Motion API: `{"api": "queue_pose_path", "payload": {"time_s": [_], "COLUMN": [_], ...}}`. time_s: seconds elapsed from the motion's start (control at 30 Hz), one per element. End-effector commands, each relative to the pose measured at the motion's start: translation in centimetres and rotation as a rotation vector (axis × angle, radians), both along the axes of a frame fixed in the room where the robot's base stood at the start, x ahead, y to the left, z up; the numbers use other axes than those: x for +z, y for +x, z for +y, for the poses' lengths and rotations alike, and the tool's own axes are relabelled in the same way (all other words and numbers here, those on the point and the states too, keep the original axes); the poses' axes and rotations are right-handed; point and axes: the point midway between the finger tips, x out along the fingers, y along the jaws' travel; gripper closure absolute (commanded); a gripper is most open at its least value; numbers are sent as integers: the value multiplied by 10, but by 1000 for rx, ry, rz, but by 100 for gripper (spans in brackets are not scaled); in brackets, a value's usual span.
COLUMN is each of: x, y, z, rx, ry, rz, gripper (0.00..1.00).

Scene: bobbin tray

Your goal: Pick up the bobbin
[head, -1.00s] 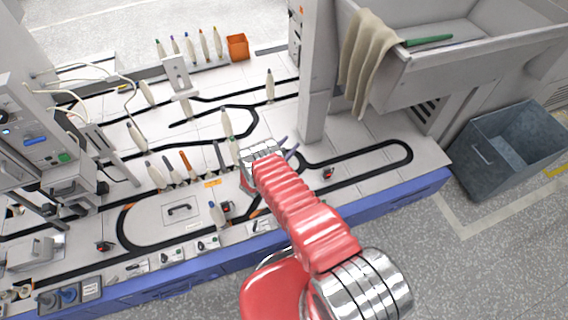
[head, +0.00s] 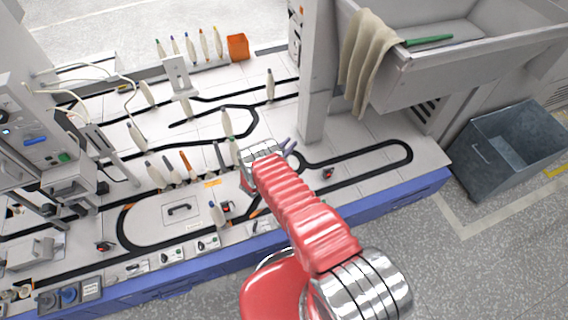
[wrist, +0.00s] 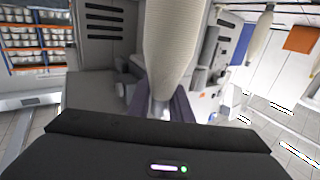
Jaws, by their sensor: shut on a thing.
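A cream wound bobbin (wrist: 174,45) stands upright in the middle of the wrist view, its top cut off by the frame edge. My gripper (wrist: 160,108) is shut on its narrow lower end, with a grey finger on either side. In the head view my gripper (head: 287,147) is at the end of the red arm, over the track table. The arm and wrist hide most of it there, and I cannot make out the held bobbin in that view.
Several other bobbins stand on the white track table (head: 350,158), some close to the left of my wrist. An orange box (head: 237,47) is at the back. A grey post (head: 314,80) and a sink (head: 480,60) stand to the right, with a blue-grey bin (head: 490,150) on the floor.

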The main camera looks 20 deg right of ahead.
Motion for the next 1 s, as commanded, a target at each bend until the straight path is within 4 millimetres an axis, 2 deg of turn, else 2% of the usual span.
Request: {"api": "queue_pose_path", "payload": {"time_s": [0.33,0.53,0.77,1.0], "x": [2,11,37,73], "y": [1,1,1,1], "z": [0,0,0,0], "rx": [0,0,0,0], "ry": [0,0,0,0], "rz": [-1,-1,-1,-2], "gripper": [100,100,100,100]}}
